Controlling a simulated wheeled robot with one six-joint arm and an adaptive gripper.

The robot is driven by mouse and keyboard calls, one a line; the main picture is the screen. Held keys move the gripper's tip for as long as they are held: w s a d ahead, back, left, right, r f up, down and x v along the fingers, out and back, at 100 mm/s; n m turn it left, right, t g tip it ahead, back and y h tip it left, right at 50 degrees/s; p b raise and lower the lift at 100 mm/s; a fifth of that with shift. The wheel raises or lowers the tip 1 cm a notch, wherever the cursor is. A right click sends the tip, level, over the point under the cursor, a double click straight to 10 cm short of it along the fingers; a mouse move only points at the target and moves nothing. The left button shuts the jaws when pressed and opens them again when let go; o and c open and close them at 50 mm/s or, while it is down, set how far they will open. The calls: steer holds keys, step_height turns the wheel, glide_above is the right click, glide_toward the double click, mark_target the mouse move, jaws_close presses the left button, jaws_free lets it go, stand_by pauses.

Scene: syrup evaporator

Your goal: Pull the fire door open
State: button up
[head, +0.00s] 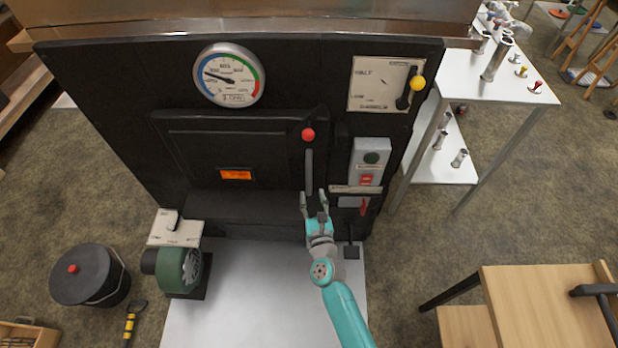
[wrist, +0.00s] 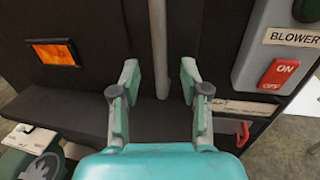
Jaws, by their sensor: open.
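The fire door (head: 200,155) is a dark panel on the black evaporator front, with a small orange window (head: 236,175). It looks shut. Its handle (head: 309,172) is a vertical grey bar with a red knob (head: 308,135) on top, at the door's right side. My gripper (head: 314,197) is open and empty at the bar's lower end. The orange window also shows in the wrist view (wrist: 55,54).
A blower switch box (head: 370,160) and a small red hook (head: 363,207) are right of the handle. A dark ledge (head: 245,205) runs below the door. A green blower (head: 180,268) and a lidded black bucket (head: 88,275) stand at the lower left.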

mark_target(309, 181)
steer(key=w, duration=0.3)
steer(key=w+a, duration=0.1)
steer(key=w, duration=0.3)
steer(key=shift+w+a, duration=0.2)
steer(key=shift+w, duration=0.05)
jaws_close()
